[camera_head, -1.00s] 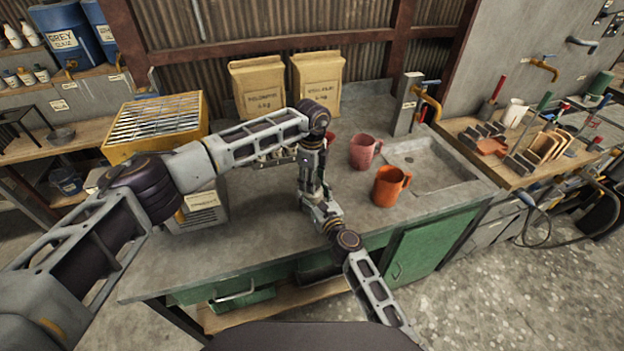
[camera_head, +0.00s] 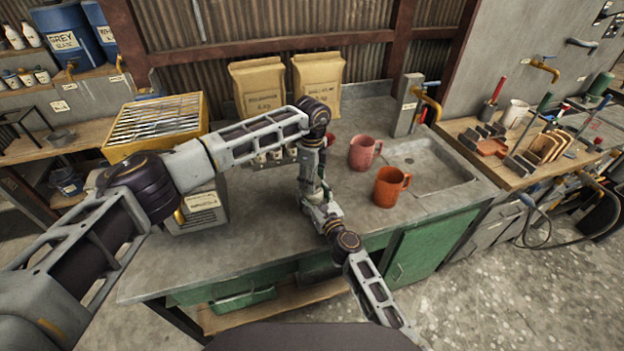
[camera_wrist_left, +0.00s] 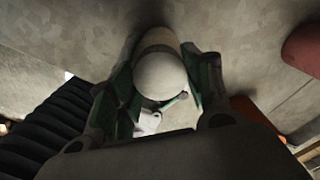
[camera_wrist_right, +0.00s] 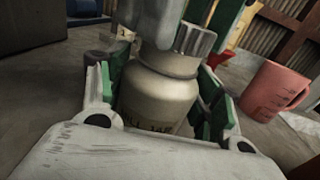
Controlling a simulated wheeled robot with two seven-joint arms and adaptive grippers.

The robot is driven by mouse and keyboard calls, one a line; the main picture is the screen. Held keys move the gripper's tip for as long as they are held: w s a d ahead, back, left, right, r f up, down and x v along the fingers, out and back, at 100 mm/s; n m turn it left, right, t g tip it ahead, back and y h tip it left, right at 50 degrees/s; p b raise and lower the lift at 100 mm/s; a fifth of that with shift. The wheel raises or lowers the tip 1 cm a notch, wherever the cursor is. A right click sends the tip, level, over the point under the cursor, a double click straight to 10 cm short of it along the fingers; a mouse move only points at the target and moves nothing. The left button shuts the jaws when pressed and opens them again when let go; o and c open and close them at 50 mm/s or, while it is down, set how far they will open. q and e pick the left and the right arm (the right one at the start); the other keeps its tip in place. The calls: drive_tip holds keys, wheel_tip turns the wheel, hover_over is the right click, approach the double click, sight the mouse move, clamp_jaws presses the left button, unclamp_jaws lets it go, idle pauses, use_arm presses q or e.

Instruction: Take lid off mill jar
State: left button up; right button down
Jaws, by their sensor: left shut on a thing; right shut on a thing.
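The mill jar (camera_wrist_right: 160,98) is a cream, round-shouldered jar with a dark printed label, upright in the right wrist view. My right gripper (camera_wrist_right: 160,105) is shut around its body, green pads at both sides. A grey ribbed lid (camera_wrist_right: 193,42) is at the jar's top; I cannot tell whether it still touches the neck. My left gripper (camera_wrist_left: 160,85) is shut on the lid from above; its pale round top (camera_wrist_left: 160,77) shows between the fingers in the left wrist view. In the head view my arms hide the jar and lid.
A pink mug (camera_head: 364,152) and an orange mug (camera_head: 390,186) stand to the right on the grey bench (camera_head: 270,240), beside the sink (camera_head: 432,165). Two paper bags (camera_head: 258,88) stand at the back. A yellow rack (camera_head: 155,122) and a grey box (camera_head: 203,210) are at left.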

use_arm(q)
drive_tip(key=shift+r, duration=0.7)
idle(0.3)
drive_tip(key=shift+r, duration=1.95)
use_arm(e)
drive_tip(key=shift+c, duration=1.1)
unclamp_jaws()
drive_tip(key=shift+s, duration=0.1)
drive_tip(key=shift+v, duration=5.9)
